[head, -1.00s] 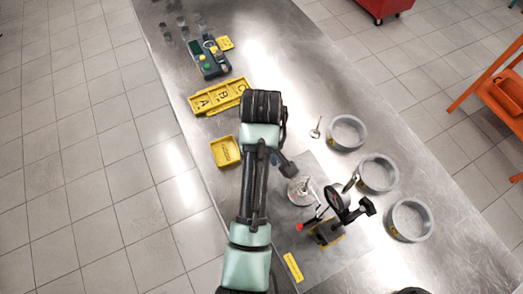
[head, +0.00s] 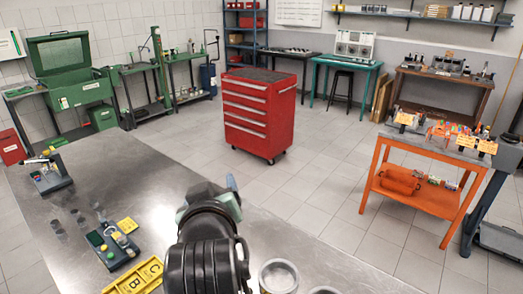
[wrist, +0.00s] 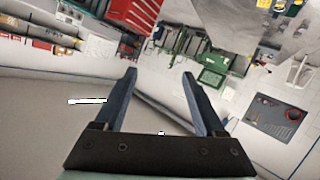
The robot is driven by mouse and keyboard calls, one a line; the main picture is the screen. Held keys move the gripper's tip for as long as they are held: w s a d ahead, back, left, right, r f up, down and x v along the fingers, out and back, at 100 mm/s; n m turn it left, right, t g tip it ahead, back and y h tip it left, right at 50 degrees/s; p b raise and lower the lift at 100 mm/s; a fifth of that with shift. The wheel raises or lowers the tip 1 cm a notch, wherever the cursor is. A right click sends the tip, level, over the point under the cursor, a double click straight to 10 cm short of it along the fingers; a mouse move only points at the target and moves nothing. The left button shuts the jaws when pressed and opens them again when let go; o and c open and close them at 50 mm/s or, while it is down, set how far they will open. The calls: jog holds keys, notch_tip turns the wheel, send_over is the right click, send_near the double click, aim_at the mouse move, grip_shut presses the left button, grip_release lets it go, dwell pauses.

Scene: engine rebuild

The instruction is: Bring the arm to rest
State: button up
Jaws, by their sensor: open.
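My arm (head: 210,235) rises over the near part of the metal bench in the head view, with its links bunched together. In the head view my gripper is mostly hidden behind the arm's links. In the wrist view my gripper (wrist: 159,75) shows two blue fingers spread wide apart, with nothing between them. It is clear of every object, and the wrist view shows the room tilted and upside down behind the fingers.
The metal bench (head: 100,170) carries a yellow lettered tray (head: 135,279), a small device with buttons (head: 112,246) and a clear round dish (head: 279,276). A red tool cabinet (head: 262,115) and an orange table (head: 425,190) stand beyond, with open floor (head: 320,180) between.

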jog(key=s+d+r+m+t+b, duration=0.1)
jog(key=d+r+t, duration=0.15)
jog(key=r, duration=0.35)
jog(key=s+d+r+m+t, duration=0.1)
jog(key=s+r+t, duration=0.15)
jog(key=r, duration=0.45)
jog(key=s+d+r+m+t+h+b, duration=0.1)
jog(key=s+d+r+t, duration=0.1)
jog(key=s+r+t, duration=0.2)
jog(key=s+d+r+m+t+h+b, duration=0.1)
jog(key=s+d+r+m+t, duration=0.1)
jog(key=s+r, duration=0.7)
notch_tip(320, 180, up, 3)
jog(key=shift+s+d+r+m+t, duration=0.1)
jog(key=shift+s+d+m+t, duration=0.15)
jog(key=shift+d+t, duration=0.65)
jog(key=shift+w+a+t, duration=0.1)
jog(key=shift+a+t, duration=0.2)
jog(key=shift+a, duration=0.05)
